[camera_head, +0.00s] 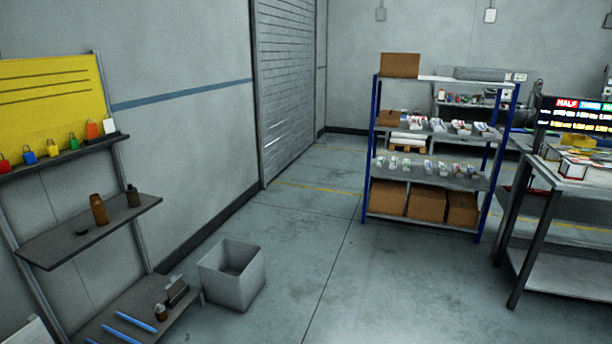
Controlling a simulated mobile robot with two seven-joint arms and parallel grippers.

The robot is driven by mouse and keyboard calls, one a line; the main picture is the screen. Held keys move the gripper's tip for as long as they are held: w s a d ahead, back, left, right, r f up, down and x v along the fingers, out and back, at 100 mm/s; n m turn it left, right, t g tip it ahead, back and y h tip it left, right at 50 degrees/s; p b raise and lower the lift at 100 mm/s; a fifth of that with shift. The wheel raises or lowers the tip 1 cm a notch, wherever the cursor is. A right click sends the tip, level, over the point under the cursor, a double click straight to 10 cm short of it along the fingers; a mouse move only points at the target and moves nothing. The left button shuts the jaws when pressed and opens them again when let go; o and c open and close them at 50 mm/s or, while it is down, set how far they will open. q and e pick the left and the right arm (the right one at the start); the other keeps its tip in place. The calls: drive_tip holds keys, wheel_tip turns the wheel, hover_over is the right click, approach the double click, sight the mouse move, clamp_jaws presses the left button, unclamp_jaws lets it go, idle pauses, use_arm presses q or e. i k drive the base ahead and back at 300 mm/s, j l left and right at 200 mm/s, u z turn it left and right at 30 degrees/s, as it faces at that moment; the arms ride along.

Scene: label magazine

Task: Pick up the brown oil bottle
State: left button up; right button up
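The brown oil bottle (99,209) stands upright on the middle shelf (60,236) of the rack at the left, under a yellow board. A smaller dark bottle (132,196) stands to its right on the same shelf. A small dark round piece (81,233) lies to its lower left. Neither of my grippers shows in the head view.
Colored padlocks (52,148) line the ledge above the shelf. A lower shelf (152,333) holds blue sticks and small items. An open grey bin (233,277) stands on the floor to its right. A blue-framed rack (426,178) and a workbench (560,190) stand farther right. The middle floor is clear.

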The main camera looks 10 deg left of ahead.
sight(97, 205)
drive_tip(key=i+j+u, duration=0.1)
drive_tip(key=i+u, duration=0.3)
drive_tip(key=i, duration=0.2)
drive_tip(key=i+l+u, duration=0.15)
drive_tip(key=i+u, duration=0.25)
drive_tip(key=i, duration=0.2)
drive_tip(key=i+u, duration=0.3)
drive_tip(key=i, duration=0.35)
drive_tip(key=i+u, duration=0.35)
drive_tip(key=i, duration=0.3)
drive_tip(key=i+l+u, duration=0.15)
drive_tip(key=i+u, duration=0.15)
drive_tip(key=i, duration=0.75)
